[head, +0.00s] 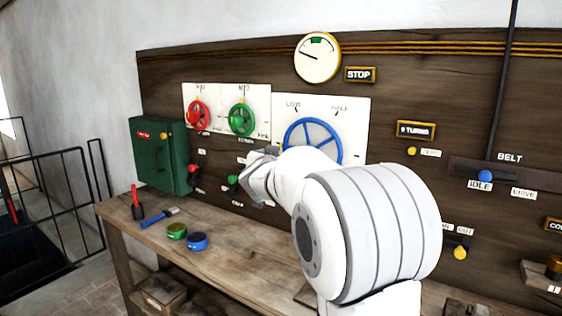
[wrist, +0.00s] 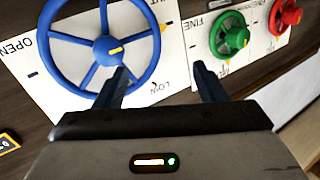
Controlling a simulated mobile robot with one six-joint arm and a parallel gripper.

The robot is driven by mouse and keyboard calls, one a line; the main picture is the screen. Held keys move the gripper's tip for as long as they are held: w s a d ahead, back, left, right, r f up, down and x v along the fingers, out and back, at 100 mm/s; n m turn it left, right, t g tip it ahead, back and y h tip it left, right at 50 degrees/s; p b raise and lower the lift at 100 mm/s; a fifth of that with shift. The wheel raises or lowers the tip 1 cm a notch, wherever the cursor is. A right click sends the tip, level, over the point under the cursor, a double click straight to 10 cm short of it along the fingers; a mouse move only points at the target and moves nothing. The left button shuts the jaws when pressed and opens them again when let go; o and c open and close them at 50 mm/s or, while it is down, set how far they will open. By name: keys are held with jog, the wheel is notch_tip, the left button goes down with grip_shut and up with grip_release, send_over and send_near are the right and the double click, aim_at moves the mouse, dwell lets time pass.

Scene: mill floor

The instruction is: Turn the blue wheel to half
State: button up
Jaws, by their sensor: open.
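The blue wheel (head: 316,133) is mounted on a white plate (head: 355,112) with LOW and HALF marks in the head view. My arm hides its lower part there. My gripper (wrist: 161,70) is open and empty. Its left finger overlaps the wheel's lower right in that view; I cannot tell if they touch. In the head view my gripper (head: 258,172) is left of and below the wheel.
A green wheel (head: 240,118) and a red wheel (head: 198,115) sit left of the blue one. A round gauge (head: 317,57) is above. Small levers (head: 233,181) stick out below. The bench (head: 185,235) holds tins and tools.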

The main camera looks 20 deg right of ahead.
jog(key=w+d+m+g+h, duration=0.1)
jog(key=w+d+h, duration=0.1)
jog(key=d, duration=0.2)
jog(key=w+d+f+m+g+h, duration=0.1)
jog(key=w+d+m+h, duration=0.1)
jog(key=d, duration=0.2)
jog(key=w+d+f+m+g+h, duration=0.1)
jog(key=w+d+g+h, duration=0.1)
jog(key=d, duration=0.3)
jog(key=shift+m, duration=0.4)
jog(key=shift+a, duration=0.1)
jog(key=shift+c, duration=0.3)
jog(key=c, duration=0.9)
jog(key=shift+w+a, duration=0.1)
jog(key=shift+a, duration=0.35)
jog(key=shift+c, duration=0.2)
jog(key=shift+d+r, duration=0.1)
jog(key=shift+d, duration=0.15)
jog(key=shift+s+r, duration=0.1)
jog(key=shift+s, duration=0.1)
